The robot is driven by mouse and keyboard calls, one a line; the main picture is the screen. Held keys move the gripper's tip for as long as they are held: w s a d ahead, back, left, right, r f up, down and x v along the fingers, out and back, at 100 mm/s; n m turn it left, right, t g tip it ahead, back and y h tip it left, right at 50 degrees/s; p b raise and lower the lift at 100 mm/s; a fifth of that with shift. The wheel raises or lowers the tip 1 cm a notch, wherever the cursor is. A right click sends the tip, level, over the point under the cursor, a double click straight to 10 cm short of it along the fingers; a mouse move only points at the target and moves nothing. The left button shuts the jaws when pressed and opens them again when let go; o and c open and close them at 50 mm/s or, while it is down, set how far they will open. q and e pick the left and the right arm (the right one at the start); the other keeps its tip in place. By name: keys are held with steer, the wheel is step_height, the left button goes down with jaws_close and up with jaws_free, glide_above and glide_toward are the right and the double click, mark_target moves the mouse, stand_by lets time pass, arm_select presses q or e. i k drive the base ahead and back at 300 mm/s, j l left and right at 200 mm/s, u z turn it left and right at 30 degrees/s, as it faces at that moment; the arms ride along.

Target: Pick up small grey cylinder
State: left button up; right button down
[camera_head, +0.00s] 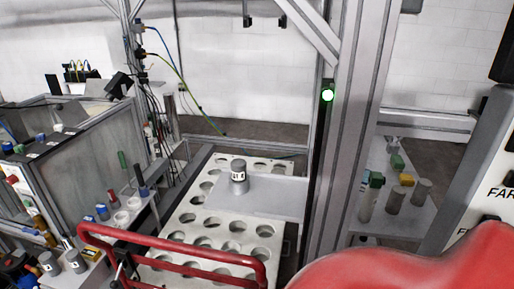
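A small grey cylinder (239,177) with a darker grey top and a dark-marked band stands upright on a flat grey plate (272,194). The plate lies over a pale tray with round holes (184,220). Two similar cylinders, one on the left (49,263) and one beside it (75,261), stand at the lower left. Which one the task means cannot be told for certain. Neither of my grippers shows in the head view.
A red tubular rail (175,251) crosses in front of the tray. A metal post (352,130) rises right of the plate. More grey cylinders (395,199) stand on a table behind the post. A large red rounded surface (420,262) fills the lower right.

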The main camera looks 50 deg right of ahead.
mark_target(239, 166)
steer(key=i+z, duration=0.15)
steer(key=z, duration=0.3)
steer(key=i+j+z, duration=0.15)
steer(key=z, duration=0.35)
steer(key=i+j+z, duration=0.1)
steer(key=z, duration=0.35)
steer(key=j, duration=0.1)
